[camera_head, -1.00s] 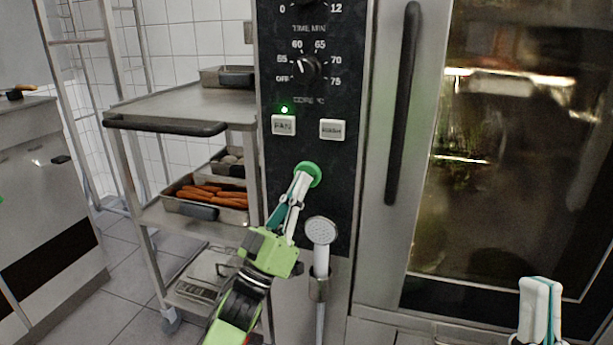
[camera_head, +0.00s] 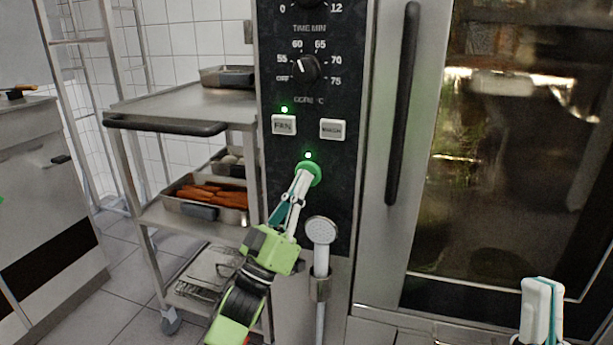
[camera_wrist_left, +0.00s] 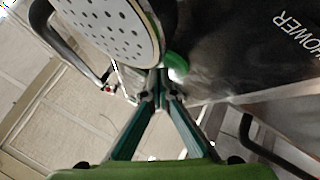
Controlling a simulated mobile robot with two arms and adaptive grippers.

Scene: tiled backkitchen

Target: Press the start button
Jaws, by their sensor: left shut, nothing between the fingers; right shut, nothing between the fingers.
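The round green start button (camera_head: 314,170) sits on the oven's dark control panel (camera_head: 340,195), below the FAN button (camera_head: 284,125) and a second white button (camera_head: 332,129). A small green light (camera_head: 308,156) glows just above it. My left gripper (camera_head: 303,176) is shut and empty, its fingertips at the green button and covering part of it, seemingly touching. In the left wrist view the fingertips (camera_wrist_left: 162,75) meet beside the green button (camera_wrist_left: 177,65). My right gripper (camera_head: 541,285) is shut and empty at the lower right, in front of the oven door.
A hand shower (camera_head: 321,232) hangs in its holder close to the right of my left gripper. A metal trolley (camera_head: 170,106) with trays of carrots and other food stands left. The oven door handle (camera_head: 402,105) is right of the panel.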

